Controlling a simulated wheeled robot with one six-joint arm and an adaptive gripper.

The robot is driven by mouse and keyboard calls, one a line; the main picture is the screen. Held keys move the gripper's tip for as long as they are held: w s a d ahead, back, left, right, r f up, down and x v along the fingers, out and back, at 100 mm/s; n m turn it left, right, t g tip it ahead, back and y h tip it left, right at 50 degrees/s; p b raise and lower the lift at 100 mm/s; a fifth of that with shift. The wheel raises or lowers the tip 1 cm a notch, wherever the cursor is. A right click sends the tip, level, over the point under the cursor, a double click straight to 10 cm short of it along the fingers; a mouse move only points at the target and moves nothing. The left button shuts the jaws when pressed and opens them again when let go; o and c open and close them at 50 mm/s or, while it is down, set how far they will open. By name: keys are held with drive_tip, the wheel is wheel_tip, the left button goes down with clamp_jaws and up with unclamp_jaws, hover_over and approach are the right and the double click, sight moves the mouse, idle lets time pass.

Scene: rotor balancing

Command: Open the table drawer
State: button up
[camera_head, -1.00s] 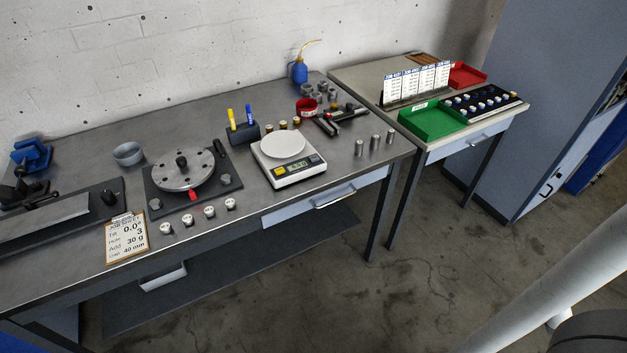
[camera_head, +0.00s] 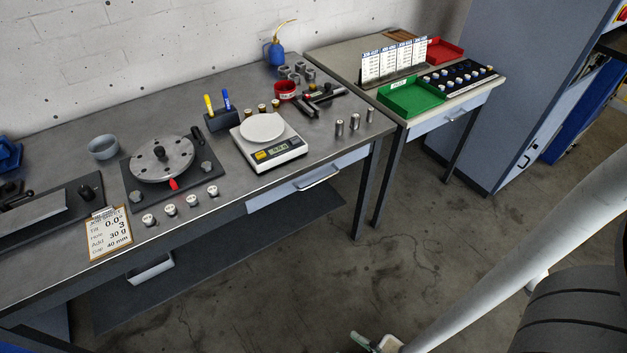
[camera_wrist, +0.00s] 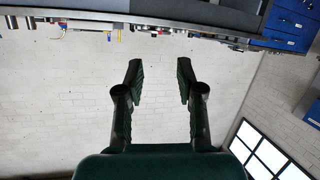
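The main workbench (camera_head: 330,149) has a blue-grey drawer (camera_head: 272,197) under its right front edge. The drawer has a silver bar handle (camera_head: 318,179), and its front looks flush with the bench, so it appears closed. A smaller table on the right also has a closed-looking drawer (camera_head: 430,126) with a small handle (camera_head: 458,115). My gripper (camera_wrist: 159,75) is open and empty in the wrist view, its two dark fingers apart against the white brick wall. The drawer front cannot be made out in the wrist view. In the head view my arm is at lower right, well apart from both drawers.
A scale (camera_head: 268,150), a rotor disc (camera_head: 162,158) and a job sheet (camera_head: 107,233) lie on the bench. Green (camera_head: 411,99) and red (camera_head: 445,50) trays stand on the small table. The floor (camera_head: 290,290) before the drawer is clear. The wrist view is upside down, with blue drawers (camera_wrist: 290,22).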

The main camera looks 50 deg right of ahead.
drive_tip(key=w+d+f+n+h, duration=0.2)
drive_tip(key=w+d+f+n, duration=0.15)
drive_tip(key=w+f, duration=0.45)
drive_tip(key=n+g+h, duration=0.3)
drive_tip(key=n+h, duration=0.3)
drive_tip(key=h, duration=0.1)
approach(316, 182)
drive_tip(key=x, duration=1)
drive_tip(key=shift+w+d+f, duration=0.1)
drive_tip(key=shift+d+f, duration=0.1)
drive_tip(key=shift+f, duration=0.1)
clamp_jaws()
